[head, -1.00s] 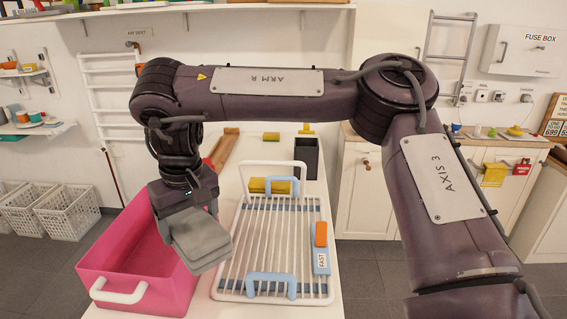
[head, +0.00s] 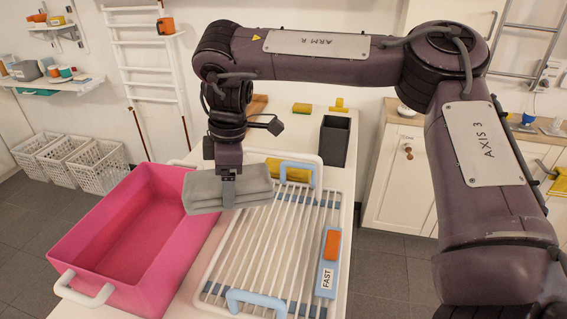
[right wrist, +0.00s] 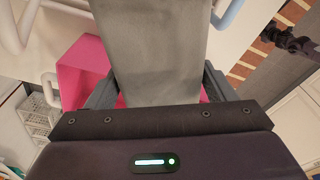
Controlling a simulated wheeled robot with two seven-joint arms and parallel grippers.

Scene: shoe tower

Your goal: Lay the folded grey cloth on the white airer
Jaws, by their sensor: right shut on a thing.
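The folded grey cloth (head: 205,192) is held in my right gripper (head: 228,174), above the gap between the pink tub and the far left part of the airer. The cloth also fills the middle of the right wrist view (right wrist: 158,45), between the gripper's fingers (right wrist: 160,92). My left gripper is not in view.
The pink tub (head: 75,225) stands left of the airer. A blue FAST block with an orange top (head: 327,275) sits on the airer's right side. A yellow sponge (head: 288,172) is at its far end. A dark grey bin (head: 335,140) stands behind.

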